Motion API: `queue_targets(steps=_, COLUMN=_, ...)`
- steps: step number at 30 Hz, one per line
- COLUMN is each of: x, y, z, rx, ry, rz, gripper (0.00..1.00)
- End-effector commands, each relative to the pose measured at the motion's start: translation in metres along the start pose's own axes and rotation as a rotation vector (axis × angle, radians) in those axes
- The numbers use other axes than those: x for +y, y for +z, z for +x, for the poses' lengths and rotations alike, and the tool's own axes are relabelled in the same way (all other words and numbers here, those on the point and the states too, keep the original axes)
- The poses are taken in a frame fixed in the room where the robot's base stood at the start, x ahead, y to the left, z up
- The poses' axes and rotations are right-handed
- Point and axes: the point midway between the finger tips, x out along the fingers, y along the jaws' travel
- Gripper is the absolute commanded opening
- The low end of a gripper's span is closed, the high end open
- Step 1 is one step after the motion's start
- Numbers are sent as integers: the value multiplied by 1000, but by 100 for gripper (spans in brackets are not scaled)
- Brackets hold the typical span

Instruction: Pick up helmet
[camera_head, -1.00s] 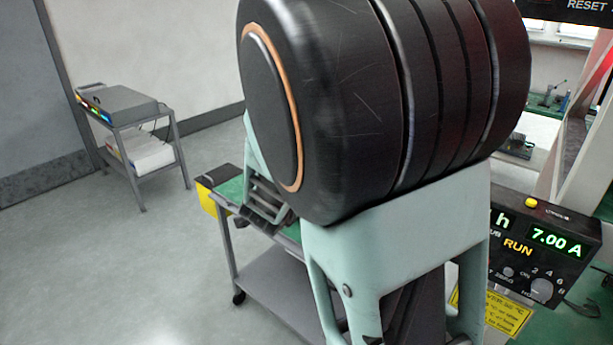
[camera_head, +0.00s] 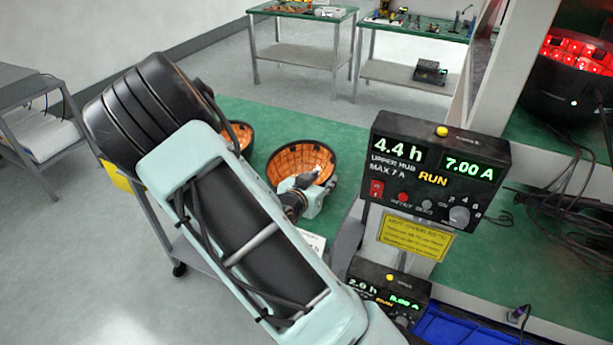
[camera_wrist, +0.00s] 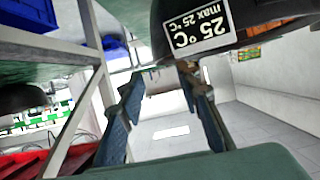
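In the head view, a helmet (camera_head: 290,155) with a dark rim and an orange gridded inside lies open side up on the green table (camera_head: 345,140). A second orange-lined helmet (camera_head: 240,132) is partly hidden behind my arm. My gripper (camera_head: 317,173) is at the near right part of the first helmet's rim. In the wrist view, which is upside down, my gripper (camera_wrist: 160,76) has its two fingers apart, with the tips close to a black helmet (camera_wrist: 235,12) bearing a white "25 °C" label. I cannot tell whether they touch it.
Control boxes with green displays (camera_head: 435,165) stand right of my arm. A red-lit helmet (camera_head: 575,65) is at the right, with cables (camera_head: 560,200) near it. Side tables (camera_head: 300,12) are at the back. A grey cart (camera_head: 35,110) is at the left.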

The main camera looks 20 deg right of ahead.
Motion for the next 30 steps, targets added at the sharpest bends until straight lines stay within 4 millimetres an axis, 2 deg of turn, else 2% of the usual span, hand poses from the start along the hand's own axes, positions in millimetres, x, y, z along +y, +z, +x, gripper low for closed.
queue_targets(steps=3, x=1, y=0, z=18, rx=0, ry=2, rz=1, gripper=31)
queue_targets(steps=10, x=1, y=1, z=33, rx=-1, ry=1, rz=0, gripper=31)
queue_targets(steps=19, x=1, y=6, z=71, rx=-1, ry=1, rz=1, gripper=31)
queue_targets(steps=28, x=0, y=6, z=77, rx=-2, ry=-1, rz=1, gripper=31)
queue_targets(steps=30, x=0, y=6, z=77, rx=-2, ry=-1, rz=1, gripper=26)
